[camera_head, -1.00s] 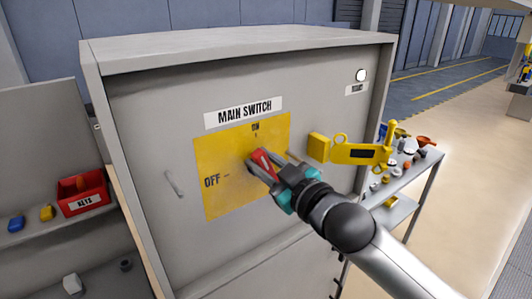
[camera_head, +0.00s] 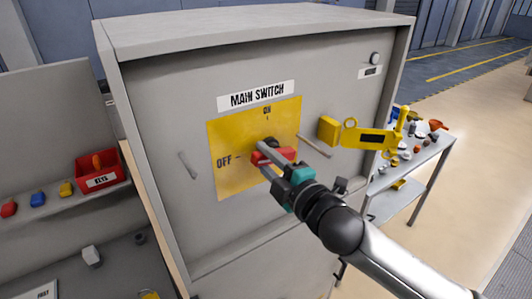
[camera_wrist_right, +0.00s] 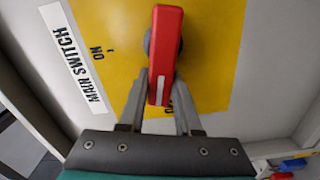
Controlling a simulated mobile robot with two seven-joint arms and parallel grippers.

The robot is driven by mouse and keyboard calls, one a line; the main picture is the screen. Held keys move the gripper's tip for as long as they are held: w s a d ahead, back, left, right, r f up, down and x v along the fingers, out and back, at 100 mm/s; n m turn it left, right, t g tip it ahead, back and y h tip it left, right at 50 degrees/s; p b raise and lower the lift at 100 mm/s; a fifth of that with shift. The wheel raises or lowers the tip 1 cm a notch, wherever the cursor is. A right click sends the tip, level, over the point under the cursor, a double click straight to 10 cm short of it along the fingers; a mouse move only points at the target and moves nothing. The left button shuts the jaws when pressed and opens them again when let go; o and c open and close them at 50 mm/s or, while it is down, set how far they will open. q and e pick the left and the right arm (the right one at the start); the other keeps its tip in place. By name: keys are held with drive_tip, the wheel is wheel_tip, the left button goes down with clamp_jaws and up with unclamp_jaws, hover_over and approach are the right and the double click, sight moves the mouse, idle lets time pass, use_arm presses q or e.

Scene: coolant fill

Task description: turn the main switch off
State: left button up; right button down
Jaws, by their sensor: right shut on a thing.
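The main switch has a red handle (camera_head: 274,157) on a yellow plate (camera_head: 226,138), below the "MAIN SWITCH" label (camera_head: 255,96) on a grey cabinet (camera_head: 165,105). The handle lies about level, in line with the "OFF" mark at its left; "ON" is above. My right gripper (camera_head: 266,158) is shut on the handle. In the right wrist view the red handle (camera_wrist_right: 165,50) sits between the two grey fingers, with a white stripe on its face. The left gripper is not in view.
A round lamp (camera_head: 376,58) at the cabinet's upper right looks grey and unlit. A yellow lockout hasp (camera_head: 372,137) projects at the right edge. A red "KEYS" bin (camera_head: 100,178) and coloured padlocks stand on a left shelf. A cluttered side table (camera_head: 420,157) stands right.

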drive_tip(key=shift+f+n, duration=0.4)
drive_tip(key=shift+n, duration=0.8)
drive_tip(key=c, duration=0.6)
unclamp_jaws()
drive_tip(key=shift+s, duration=0.1)
drive_tip(key=b+v, duration=0.4)
drive_tip(key=v, duration=1.1)
